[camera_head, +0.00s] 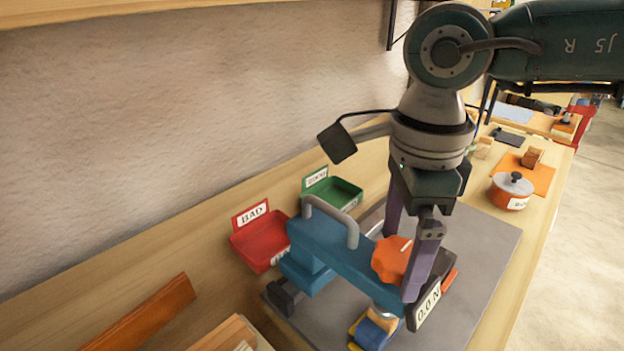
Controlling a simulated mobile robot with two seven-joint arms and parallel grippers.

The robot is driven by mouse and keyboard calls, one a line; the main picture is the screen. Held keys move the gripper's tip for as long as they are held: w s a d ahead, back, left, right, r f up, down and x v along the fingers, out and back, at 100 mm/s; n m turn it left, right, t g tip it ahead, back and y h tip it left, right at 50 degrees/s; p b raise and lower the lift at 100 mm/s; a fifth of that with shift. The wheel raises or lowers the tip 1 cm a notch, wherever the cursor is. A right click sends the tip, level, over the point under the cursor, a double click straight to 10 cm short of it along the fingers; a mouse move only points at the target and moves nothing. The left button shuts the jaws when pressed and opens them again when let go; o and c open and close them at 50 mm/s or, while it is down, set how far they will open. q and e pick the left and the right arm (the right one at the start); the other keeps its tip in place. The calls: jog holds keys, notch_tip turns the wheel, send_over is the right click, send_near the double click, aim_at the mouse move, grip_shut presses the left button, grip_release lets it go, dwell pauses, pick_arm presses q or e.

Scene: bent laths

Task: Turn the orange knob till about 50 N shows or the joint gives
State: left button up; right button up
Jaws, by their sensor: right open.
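Whether the fingers touch the knob cannot be told. The display (428,304) below the front finger reads 0.0 N. My left gripper is out of view.
A red tray (262,243) marked BAD and a green tray (340,190) stand behind the frame near the wall. A grey mat (490,240) lies under the frame, clear at right.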

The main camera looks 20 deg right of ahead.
jog(key=shift+c, duration=0.2)
jog(key=c, duration=1.3)
